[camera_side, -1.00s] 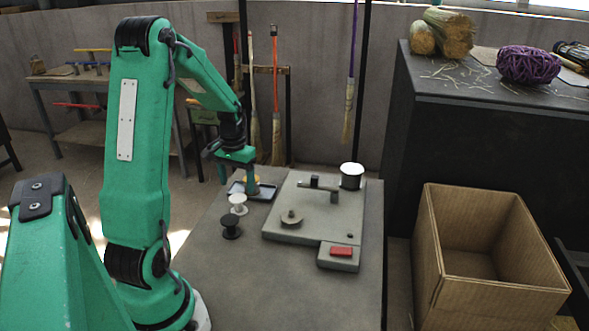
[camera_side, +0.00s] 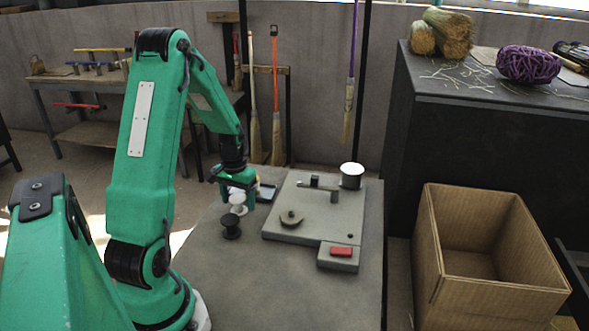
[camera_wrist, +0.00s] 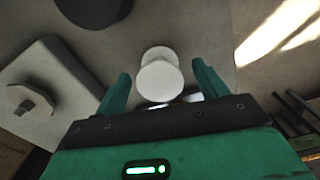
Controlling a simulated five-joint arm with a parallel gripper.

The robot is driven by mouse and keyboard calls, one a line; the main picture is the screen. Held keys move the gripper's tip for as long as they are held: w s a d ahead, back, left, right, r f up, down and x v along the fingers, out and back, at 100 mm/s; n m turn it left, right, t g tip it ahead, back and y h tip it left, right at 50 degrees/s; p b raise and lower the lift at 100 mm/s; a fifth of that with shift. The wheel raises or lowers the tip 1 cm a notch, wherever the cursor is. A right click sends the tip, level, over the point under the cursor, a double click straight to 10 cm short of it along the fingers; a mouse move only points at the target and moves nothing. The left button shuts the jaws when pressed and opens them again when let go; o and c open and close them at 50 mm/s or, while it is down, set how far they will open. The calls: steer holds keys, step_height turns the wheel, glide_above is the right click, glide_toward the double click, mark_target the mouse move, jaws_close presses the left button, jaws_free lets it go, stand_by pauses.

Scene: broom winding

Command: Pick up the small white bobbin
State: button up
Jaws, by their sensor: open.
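The small white bobbin (camera_side: 238,204) stands upright on the grey table, just behind a black bobbin (camera_side: 231,227). In the wrist view the white bobbin (camera_wrist: 160,77) lies between and slightly beyond the two green fingers of my gripper (camera_wrist: 160,85). The fingers are spread apart, with a gap on each side of the bobbin. In the side view my gripper (camera_side: 240,198) is low at the bobbin and partly covers it. I cannot tell whether a finger touches it.
A grey winding plate (camera_side: 277,228) with a post, a large white spool (camera_side: 352,176) and a red button (camera_side: 341,251) stands to the right. A small tray (camera_side: 267,192) is behind my gripper. A cardboard box (camera_side: 436,262) sits at the far right. The front of the table is clear.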

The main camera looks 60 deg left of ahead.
mark_target(239, 199)
steer(key=shift+f, duration=0.25)
stand_by(0.3)
steer(key=c, duration=1.1)
steer(key=shift+o, duration=0.2)
steer(key=shift+r, duration=0.7)
steer(key=r, duration=0.3)
steer(key=shift+w+d+r, duration=0.1)
steer(key=shift+w+d, duration=0.05)
steer(key=shift+d, duration=0.1)
steer(key=w+d+r, duration=0.2)
steer(key=d+r, duration=0.4)
steer(key=d, duration=0.4)
steer(key=shift+w+d+r, duration=0.2)
steer(key=shift+w+d, duration=0.1)
steer(key=shift+d, duration=0.1)
steer(key=shift+w, duration=0.1)
